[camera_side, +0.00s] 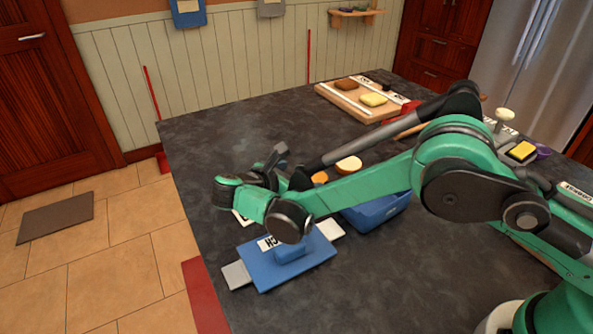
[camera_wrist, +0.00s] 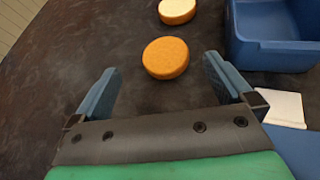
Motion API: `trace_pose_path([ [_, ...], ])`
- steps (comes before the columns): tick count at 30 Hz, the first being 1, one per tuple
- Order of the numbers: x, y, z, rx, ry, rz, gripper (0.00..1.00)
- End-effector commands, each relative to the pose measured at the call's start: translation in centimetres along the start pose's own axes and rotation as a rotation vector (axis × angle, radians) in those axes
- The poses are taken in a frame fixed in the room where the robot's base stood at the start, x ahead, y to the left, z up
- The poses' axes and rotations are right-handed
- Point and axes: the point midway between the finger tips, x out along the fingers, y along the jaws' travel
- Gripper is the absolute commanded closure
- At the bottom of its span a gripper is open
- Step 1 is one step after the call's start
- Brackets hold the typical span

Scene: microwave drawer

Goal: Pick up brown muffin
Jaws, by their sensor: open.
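A round orange-brown muffin (camera_wrist: 165,57) lies on the dark worktop in the wrist view. In the side view only a small part of it (camera_side: 320,177) shows behind my arm. My gripper (camera_wrist: 160,72) is open and empty. In the wrist view the muffin appears beyond the fingertips, between their lines, and apart from both fingers. In the side view my gripper (camera_side: 277,158) is over the worktop, left of the muffin and partly hidden by my wrist.
A second round, pale-topped piece (camera_wrist: 177,10) lies beyond the muffin. A blue bin (camera_wrist: 275,52) stands to the right. A blue board (camera_side: 310,262) with a blue block lies near the front edge. A wooden board (camera_side: 345,102) with food pieces is at the back.

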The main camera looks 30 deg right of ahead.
Motion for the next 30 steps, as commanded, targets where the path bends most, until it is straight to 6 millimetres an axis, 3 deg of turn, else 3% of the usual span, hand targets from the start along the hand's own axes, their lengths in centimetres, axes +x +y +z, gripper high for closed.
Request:
trace_pose_path([
  [3,-0.1,-0.3,-1.4,-0.057,-0.046,-0.004,0.0],
  [7,0.5,-0.4,-1.7,-0.077,-0.064,-0.009,0.0],
  [18,5.1,-0.5,-1.4,-0.077,-0.062,-0.01,0.0],
  [27,5.5,-0.4,-1.4,-0.076,-0.062,-0.007,0.0],
  [30,5.5,-0.4,-1.4,-0.076,-0.061,-0.007,0.26],
])
